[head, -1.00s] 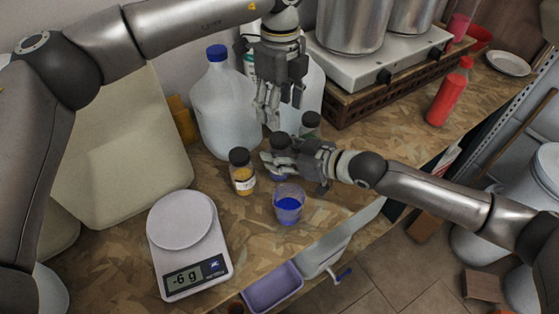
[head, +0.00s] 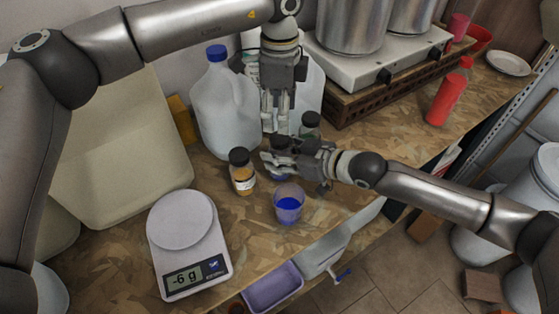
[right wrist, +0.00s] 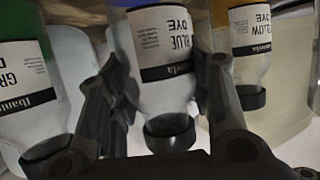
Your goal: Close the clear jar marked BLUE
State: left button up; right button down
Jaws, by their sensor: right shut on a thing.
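The clear jar marked BLUE (right wrist: 165,60) shows upside down in the right wrist view, with a black lid (right wrist: 170,133) at its mouth. In the head view my grippers mostly hide this jar; its dark top (head: 280,143) shows. My right gripper (head: 272,160) is shut on the jar from the right, a finger on each side. My left gripper (head: 276,130) points straight down over the jar's top. Its two fingers look spaced apart, but I cannot tell whether they touch the lid.
The yellow-dye jar (head: 242,180) and green-dye jar (head: 311,125) stand close on either side. A cup of blue liquid (head: 289,208) stands in front. A scale (head: 182,222) reads -6 g. A big jug (head: 222,110) and a hotplate (head: 375,65) stand behind.

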aim_at(279, 138)
pick_arm(q)
notch_tip(279, 138, down, 6)
jog(key=shift+f, duration=0.25)
jog(key=shift+c, duration=0.5)
